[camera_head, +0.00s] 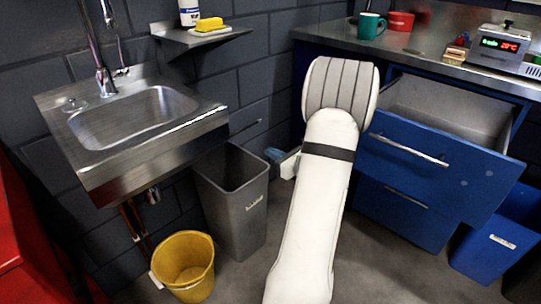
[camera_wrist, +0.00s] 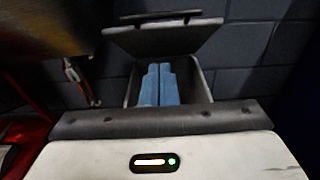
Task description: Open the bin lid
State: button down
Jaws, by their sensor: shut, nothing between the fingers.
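The grey bin (camera_head: 234,205) stands on the floor to the right of the sink, and its dark inside shows from above. In the wrist view its lid (camera_wrist: 165,40) is tilted up at the back, with a dark bar along its top edge, and the bin's opening shows below it. My gripper (camera_head: 276,154) is beside the bin's right rim in the head view, partly hidden by my arm. In the wrist view its blue fingers (camera_wrist: 159,84) are together and empty, in front of the bin's opening. I cannot tell whether they touch the bin.
A steel sink (camera_head: 135,115) overhangs the bin's left side. A yellow bucket (camera_head: 184,266) stands in front on the left. An open blue drawer (camera_head: 430,165) juts out on the right, with a blue container (camera_head: 497,240) below. Some floor in front of the grey bin is clear.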

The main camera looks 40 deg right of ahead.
jog(key=w+r+b, duration=0.2)
jog(key=w, duration=0.8)
jog(key=shift+a, duration=0.45)
